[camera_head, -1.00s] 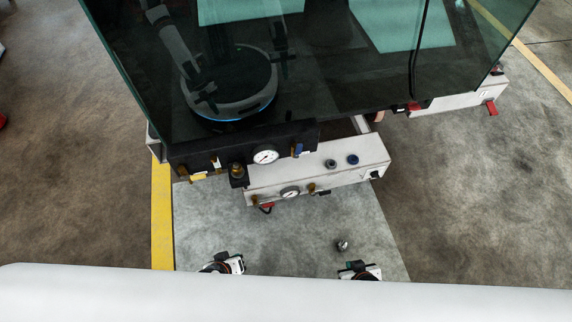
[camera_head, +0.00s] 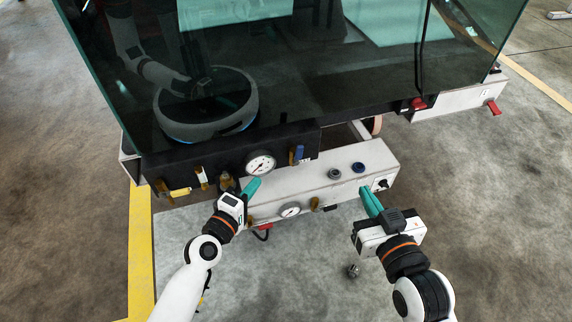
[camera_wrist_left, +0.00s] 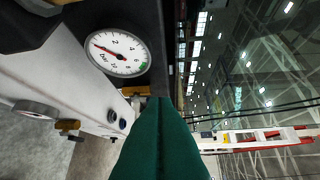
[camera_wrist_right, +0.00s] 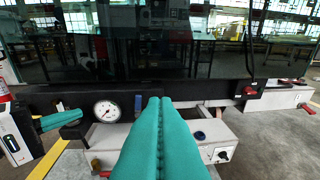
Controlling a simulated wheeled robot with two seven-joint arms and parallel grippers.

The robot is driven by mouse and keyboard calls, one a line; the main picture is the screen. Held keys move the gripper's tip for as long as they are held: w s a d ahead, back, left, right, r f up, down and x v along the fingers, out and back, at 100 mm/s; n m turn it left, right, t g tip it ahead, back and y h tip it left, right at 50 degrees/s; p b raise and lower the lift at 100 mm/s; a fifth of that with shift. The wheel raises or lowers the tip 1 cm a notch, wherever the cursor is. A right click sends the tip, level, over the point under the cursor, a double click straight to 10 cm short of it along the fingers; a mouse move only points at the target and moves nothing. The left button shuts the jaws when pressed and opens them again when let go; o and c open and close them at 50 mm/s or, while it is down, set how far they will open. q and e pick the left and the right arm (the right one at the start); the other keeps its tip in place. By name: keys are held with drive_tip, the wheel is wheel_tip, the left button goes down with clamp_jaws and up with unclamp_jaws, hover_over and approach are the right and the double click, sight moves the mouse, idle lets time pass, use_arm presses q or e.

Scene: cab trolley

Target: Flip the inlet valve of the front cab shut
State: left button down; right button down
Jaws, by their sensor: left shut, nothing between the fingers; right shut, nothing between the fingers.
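The front cab's dark panel (camera_head: 228,153) runs below its glass. It carries a white gauge (camera_head: 260,164), a blue-handled brass valve (camera_head: 297,154), a white-handled valve (camera_head: 202,178), a yellow-handled valve (camera_head: 179,192) and a brass fitting (camera_head: 225,181). I cannot tell which valve is the inlet. My left gripper (camera_head: 252,187) is shut and empty, just below the gauge in the head view; contact is not visible. My right gripper (camera_head: 366,193) is shut and empty, in front of the white box's right end. In the right wrist view, the blue handle (camera_wrist_right: 138,104) stands upright left of its fingers.
The white box (camera_head: 310,184) below the panel bears two knobs (camera_head: 358,167), a second gauge (camera_head: 290,210), brass fittings and a black switch (camera_head: 382,184). A red handle (camera_head: 263,228) hangs below it. Another white box (camera_head: 465,97) stands at the right.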

sight(298, 156)
use_arm(q)
drive_tip(key=shift+w, duration=0.1)
